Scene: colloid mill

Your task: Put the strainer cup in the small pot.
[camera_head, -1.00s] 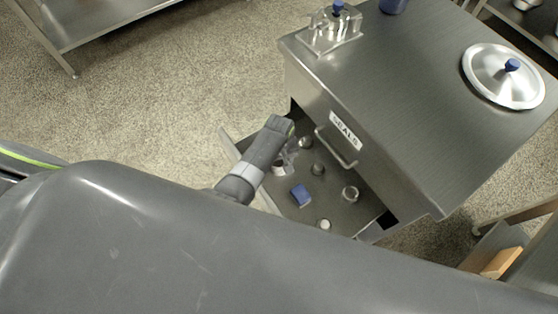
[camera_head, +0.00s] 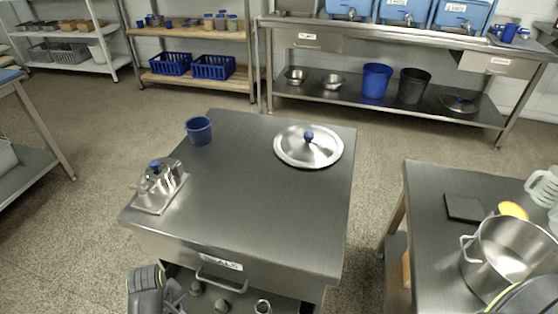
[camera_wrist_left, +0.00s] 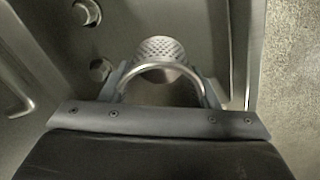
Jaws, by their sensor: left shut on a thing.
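The strainer cup (camera_wrist_left: 163,52) is a perforated metal cup with a smooth rim, seen in the left wrist view. My left gripper (camera_wrist_left: 160,90) is shut on it, with a finger at each side of the rim. In the head view my left gripper (camera_head: 172,292) is at the lower edge, at the left of the open drawer, and the cup is mostly hidden there. A steel pot with handles (camera_head: 490,272) stands on the right table. I cannot tell whether it is the small pot.
The drawer's steel cabinet (camera_head: 270,210) carries a blue cup (camera_head: 199,131), a metal fitting (camera_head: 160,184) and a lid with a blue knob (camera_head: 309,153). Small metal parts (camera_head: 262,307) lie in the drawer. The right table (camera_head: 430,215) also holds a dark square (camera_head: 464,207). Open floor surrounds the cabinet.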

